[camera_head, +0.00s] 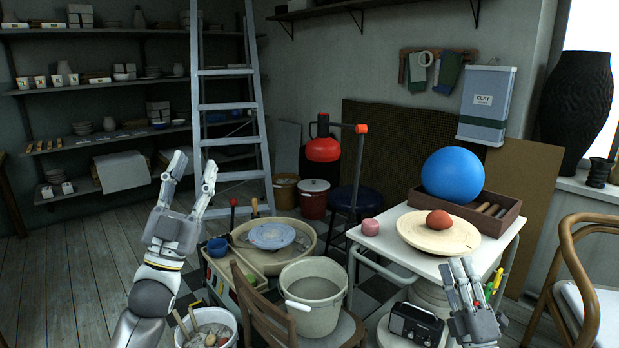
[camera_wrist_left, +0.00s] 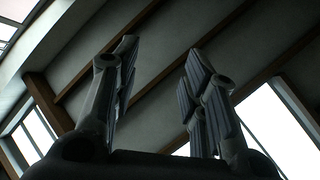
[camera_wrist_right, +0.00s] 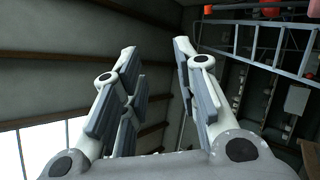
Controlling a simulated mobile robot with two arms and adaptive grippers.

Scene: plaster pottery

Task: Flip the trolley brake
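I cannot make out a trolley brake in any view. My left gripper (camera_head: 193,170) is raised left of the stand, open and empty. In the left wrist view its fingers (camera_wrist_left: 162,50) stand apart against the ceiling. My right gripper (camera_head: 460,264) is in front of the white table's near edge; the right wrist view shows its fingers (camera_wrist_right: 156,48) apart and empty.
A wooden chair (camera_head: 258,317) with a pale bucket (camera_head: 314,297) stands at front centre. A white table (camera_head: 381,244) at right bears a blue ball (camera_head: 452,174) and a round board (camera_head: 421,238). A ladder (camera_head: 230,107) stands behind. Bare floor (camera_head: 60,285) lies at left.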

